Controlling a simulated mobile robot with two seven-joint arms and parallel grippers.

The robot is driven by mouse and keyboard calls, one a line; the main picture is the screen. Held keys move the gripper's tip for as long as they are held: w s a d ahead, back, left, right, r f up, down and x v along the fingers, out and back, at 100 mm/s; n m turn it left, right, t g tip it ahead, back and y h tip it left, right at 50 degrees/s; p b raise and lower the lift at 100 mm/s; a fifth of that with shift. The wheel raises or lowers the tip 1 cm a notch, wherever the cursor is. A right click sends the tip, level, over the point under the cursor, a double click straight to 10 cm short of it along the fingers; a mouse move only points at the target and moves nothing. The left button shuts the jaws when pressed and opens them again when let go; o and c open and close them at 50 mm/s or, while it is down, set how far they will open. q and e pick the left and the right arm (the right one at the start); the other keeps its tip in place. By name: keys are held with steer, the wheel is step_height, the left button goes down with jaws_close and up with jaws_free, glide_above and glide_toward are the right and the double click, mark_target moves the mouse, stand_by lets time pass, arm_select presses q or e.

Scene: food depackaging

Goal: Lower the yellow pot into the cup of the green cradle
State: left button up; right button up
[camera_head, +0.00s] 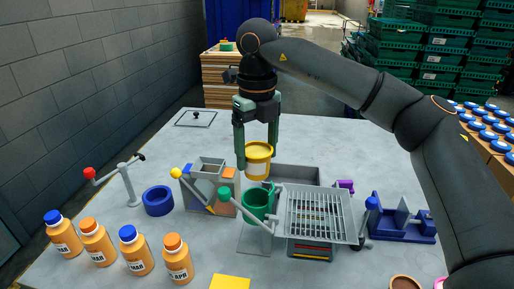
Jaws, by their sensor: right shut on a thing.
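The yellow pot (258,162) hangs upright between the fingers of my right gripper (257,155), which is shut on it. The green cradle's cup (257,203) stands below the pot and slightly nearer the camera, on a grey base plate (254,240). In this view the pot's bottom is a little above the cup's rim, and the two look apart. A green ball-ended lever (225,193) sits beside the cup. My left gripper is not in view.
A wire rack (322,213) stands close on the cradle's right. A grey box with blue and orange parts (206,178) is on its left. Several bottles (98,241) line the front left, near a blue ring (158,201). A blue fixture (403,220) stands at right. The back-left tabletop is mostly clear.

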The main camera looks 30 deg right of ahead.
mark_target(257, 179)
steer(key=shift+f+b, duration=2)
steer(key=shift+f, duration=1.2)
steer(key=shift+s+f, duration=0.1)
steer(key=shift+f, duration=0.25)
